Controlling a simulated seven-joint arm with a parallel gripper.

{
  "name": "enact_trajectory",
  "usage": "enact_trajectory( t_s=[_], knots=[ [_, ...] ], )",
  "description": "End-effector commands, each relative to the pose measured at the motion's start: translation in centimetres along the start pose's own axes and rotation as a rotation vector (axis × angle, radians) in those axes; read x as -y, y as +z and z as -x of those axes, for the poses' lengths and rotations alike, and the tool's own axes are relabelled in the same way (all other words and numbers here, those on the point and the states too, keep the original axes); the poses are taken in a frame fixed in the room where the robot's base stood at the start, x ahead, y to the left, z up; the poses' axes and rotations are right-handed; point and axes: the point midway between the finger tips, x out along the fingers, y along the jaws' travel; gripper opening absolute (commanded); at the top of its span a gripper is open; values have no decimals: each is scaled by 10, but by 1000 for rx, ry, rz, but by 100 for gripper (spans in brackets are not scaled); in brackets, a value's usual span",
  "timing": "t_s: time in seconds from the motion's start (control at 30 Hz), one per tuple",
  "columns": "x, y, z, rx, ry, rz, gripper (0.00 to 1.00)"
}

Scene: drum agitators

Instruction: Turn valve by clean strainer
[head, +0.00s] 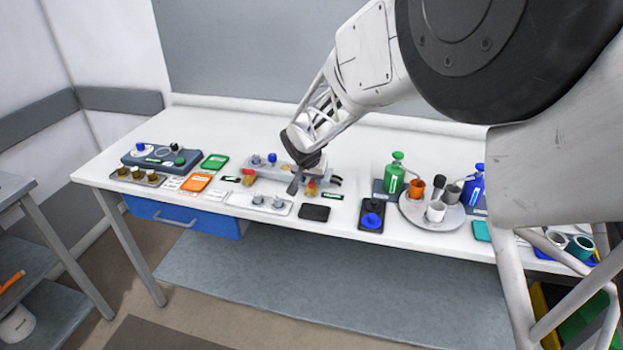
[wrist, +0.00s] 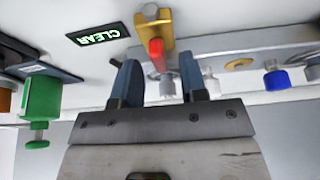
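A valve with a brass body (wrist: 153,22) and a red handle (wrist: 156,55) is in the wrist view. Its brass and red parts show in the head view (head: 312,187), partly hidden by my gripper (head: 293,184). My gripper (wrist: 160,68) is open, with one blue-grey finger on each side of the red handle. Gaps show on both sides, and I cannot tell whether the handle's end is fully between the fingertips. A black label with green edging (wrist: 97,36) beside the valve appears upside down and seems to read CLEAR. A second brass valve with a red handle (head: 248,176) stands further left in the head view.
A green pump bottle (head: 395,174) stands right of my gripper, near a round tray (head: 412,215) with cups. A blue-topped part (head: 272,158) is on the grey fixture behind. A white plate with knobs (head: 240,202) and a black pad (head: 314,212) lie in front.

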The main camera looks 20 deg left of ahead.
Motion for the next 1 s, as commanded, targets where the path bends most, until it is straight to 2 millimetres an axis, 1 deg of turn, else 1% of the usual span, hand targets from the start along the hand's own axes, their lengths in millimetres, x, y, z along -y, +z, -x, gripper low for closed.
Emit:
enact_trajectory(
  t_s=[0.1, 0.2, 0.47, 0.7, 0.73, 1.0],
  knots=[
    [0, 0, -6, 0, 0, 0, 39],
    [0, 0, -9, 0, 0, -1, 39],
    [0, 0, -9, 0, 0, -1, 39],
    [0, 0, -9, 0, 0, -1, 3],
    [0, 0, -9, 0, 0, -1, 0],
    [0, 0, -9, 0, 2, -8, 0]
  ],
)
